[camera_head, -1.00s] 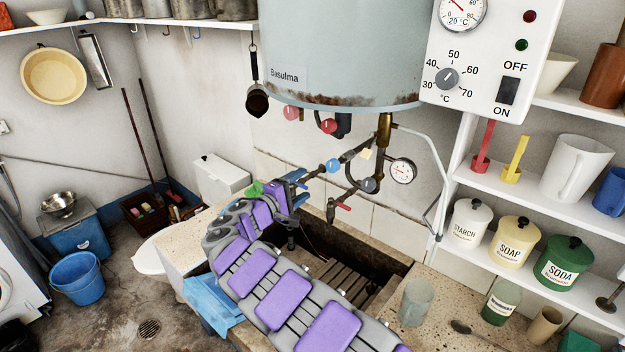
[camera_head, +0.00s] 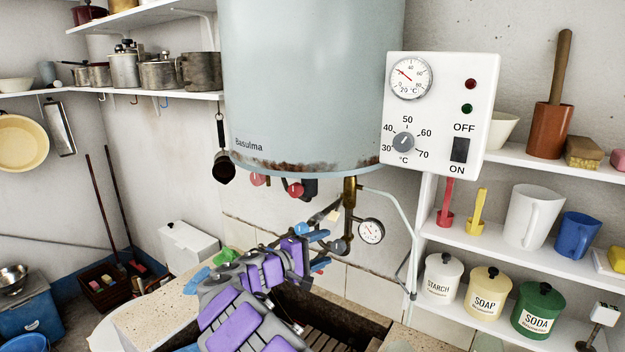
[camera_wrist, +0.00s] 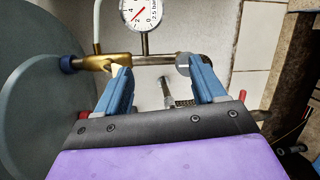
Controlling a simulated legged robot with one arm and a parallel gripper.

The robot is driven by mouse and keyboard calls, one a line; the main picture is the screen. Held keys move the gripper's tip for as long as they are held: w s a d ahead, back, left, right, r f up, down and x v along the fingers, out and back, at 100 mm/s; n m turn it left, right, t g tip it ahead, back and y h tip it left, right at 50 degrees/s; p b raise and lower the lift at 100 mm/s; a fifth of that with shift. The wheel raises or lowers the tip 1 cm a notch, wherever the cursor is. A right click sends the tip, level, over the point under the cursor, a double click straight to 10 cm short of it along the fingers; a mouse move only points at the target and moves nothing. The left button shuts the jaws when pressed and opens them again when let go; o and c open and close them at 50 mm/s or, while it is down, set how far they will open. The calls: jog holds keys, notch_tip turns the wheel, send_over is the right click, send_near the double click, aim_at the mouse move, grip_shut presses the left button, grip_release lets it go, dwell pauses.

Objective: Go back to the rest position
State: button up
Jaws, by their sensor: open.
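My gripper (camera_head: 318,250) is at the end of my purple-padded arm, in front of the pipes under the water heater. In the wrist view its two blue fingers (camera_wrist: 160,90) stand apart with a gap between them. A brass and steel pipe (camera_wrist: 150,60) runs across just beyond the fingertips. I cannot tell whether the right finger touches the pipe's round end. No held object shows between the fingers.
The heater tank (camera_head: 305,90) hangs above my gripper, with a control box (camera_head: 440,115) to its right. A pressure gauge (camera_head: 371,231) sits right of the gripper. The stone trough (camera_head: 375,325) lies below. Shelves (camera_head: 520,240) with jars stand at the right.

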jog(key=s+d+r+m+g, duration=0.1)
jog(key=s+d+m+g, duration=0.2)
jog(key=d, duration=0.4)
jog(key=s+d+r+m+g, duration=0.1)
jog(key=s+d+g, duration=0.1)
jog(key=s+d, duration=0.5)
jog(key=s+d+f+m+g+y+b, duration=0.25)
jog(key=s+d+g, duration=0.25)
jog(key=s+d, duration=0.65)
jog(key=s+a+f+m+g+y, duration=0.1)
jog(key=s+a+f+y, duration=0.2)
jog(key=s, duration=0.7)
jog(key=s+a+f+m+g+y, duration=0.1)
jog(key=s+a+f+y, duration=0.3)
jog(key=s, duration=0.7)
jog(key=s+a+f+m+y+b, duration=0.1)
jog(key=s+a+f+y, duration=0.2)
jog(key=s+a, duration=0.3)
jog(key=s+f, duration=0.1)
jog(key=s, duration=0.3)
jog(key=shift+s+g, duration=0.35)
jog(key=shift+g, duration=0.05)
jog(key=shift+m+y, duration=0.25)
jog(key=shift+d, duration=0.35)
